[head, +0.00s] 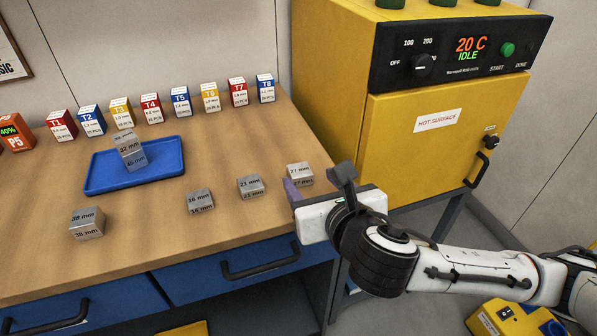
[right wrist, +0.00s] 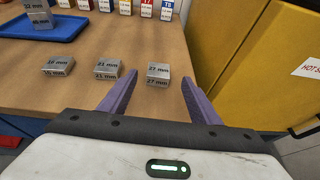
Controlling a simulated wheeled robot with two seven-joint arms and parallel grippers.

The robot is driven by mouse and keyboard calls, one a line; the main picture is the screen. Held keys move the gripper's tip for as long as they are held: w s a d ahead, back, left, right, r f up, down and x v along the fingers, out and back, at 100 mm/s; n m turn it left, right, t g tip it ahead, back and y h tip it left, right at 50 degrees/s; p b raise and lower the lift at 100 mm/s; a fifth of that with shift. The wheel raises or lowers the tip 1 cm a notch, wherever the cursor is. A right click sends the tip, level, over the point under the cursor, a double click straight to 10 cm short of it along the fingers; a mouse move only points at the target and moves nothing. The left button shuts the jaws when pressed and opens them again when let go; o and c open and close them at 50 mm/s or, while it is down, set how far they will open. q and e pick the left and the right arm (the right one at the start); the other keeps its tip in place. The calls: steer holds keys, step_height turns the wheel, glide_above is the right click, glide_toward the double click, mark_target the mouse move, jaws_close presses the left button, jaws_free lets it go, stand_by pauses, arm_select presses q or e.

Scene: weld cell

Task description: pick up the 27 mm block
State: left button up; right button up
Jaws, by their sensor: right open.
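The 27 mm block (head: 300,174) is a small grey metal block near the right edge of the wooden table, the rightmost in a row with two others. In the right wrist view the 27 mm block (right wrist: 158,75) shows between and slightly beyond the purple fingertips, with a gap on each side. My right gripper (head: 312,180) is open and empty, reaching in from the table's front right; it also shows in the right wrist view (right wrist: 159,82). It does not visibly touch the block. My left gripper is not in view.
The 21 mm block (head: 250,187) and 16 mm block (head: 200,201) lie to the left. A 38 mm block (head: 87,223) stands farther left. A blue tray (head: 105,184) holds stacked blocks. Small labelled boxes (head: 151,108) line the back. A yellow oven (head: 440,130) stands close on the right.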

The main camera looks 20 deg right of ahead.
mark_target(301, 173)
steer(key=x, duration=0.7)
steer(key=shift+s+a+f, duration=0.15)
steer(key=shift+f, duration=0.1)
steer(key=c, duration=1.2)
